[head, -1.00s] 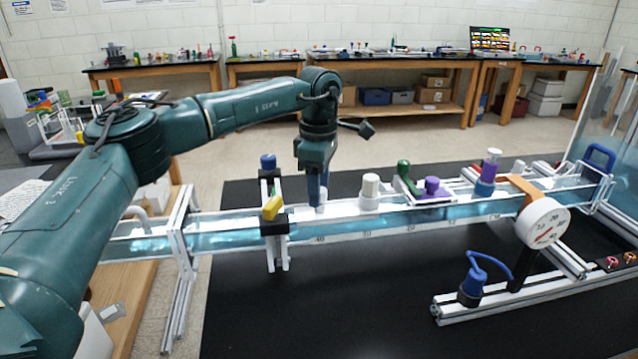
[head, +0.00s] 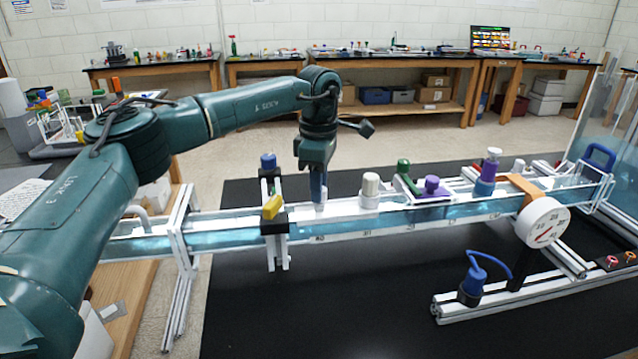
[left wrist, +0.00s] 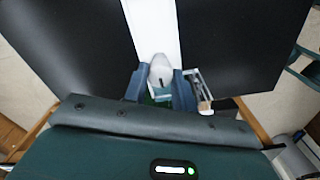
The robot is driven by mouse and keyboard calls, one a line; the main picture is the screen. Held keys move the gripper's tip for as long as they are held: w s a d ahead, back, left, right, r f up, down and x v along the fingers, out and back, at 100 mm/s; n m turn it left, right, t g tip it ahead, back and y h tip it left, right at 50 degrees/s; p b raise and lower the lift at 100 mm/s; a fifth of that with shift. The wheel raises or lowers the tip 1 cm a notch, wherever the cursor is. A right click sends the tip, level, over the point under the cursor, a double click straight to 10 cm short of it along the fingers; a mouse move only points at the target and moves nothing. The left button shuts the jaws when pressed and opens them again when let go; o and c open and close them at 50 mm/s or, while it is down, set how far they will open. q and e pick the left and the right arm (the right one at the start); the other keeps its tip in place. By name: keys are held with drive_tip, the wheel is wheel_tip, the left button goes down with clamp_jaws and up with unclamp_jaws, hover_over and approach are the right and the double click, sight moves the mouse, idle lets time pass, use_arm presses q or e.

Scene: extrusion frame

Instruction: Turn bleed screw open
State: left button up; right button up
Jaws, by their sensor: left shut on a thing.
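My left gripper (head: 319,200) points straight down over the clear water-filled channel (head: 340,223). Its blue fingers are shut on a small pale screw head, apparently the bleed screw (left wrist: 161,70), on the top of the channel. In the left wrist view the pale rounded head shows between the two fingers (left wrist: 160,85), with a small dark mark on it. In the head view the fingers hide most of the screw. How far it is turned cannot be told. My right gripper is in neither view.
A black clamp with a yellow lever (head: 272,207) and a blue knob (head: 268,161) stand close left of the gripper. A white capped cylinder (head: 370,188) stands close right. Farther right are a purple knob (head: 431,186), a green handle (head: 403,166) and a round gauge (head: 543,222).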

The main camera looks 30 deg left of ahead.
use_arm(q)
drive_tip(key=n+p, duration=0.1)
drive_tip(key=n, duration=0.5)
drive_tip(key=shift+n, duration=0.4)
drive_tip(key=n+p, duration=0.1)
drive_tip(key=n, duration=0.5)
drive_tip(key=shift+n, duration=0.3)
drive_tip(key=o, duration=1)
wheel_tip(320, 180, up, 13)
drive_tip(key=shift+r+b, duration=0.15)
drive_tip(key=shift+b, duration=0.45)
drive_tip(key=shift+s, duration=0.1)
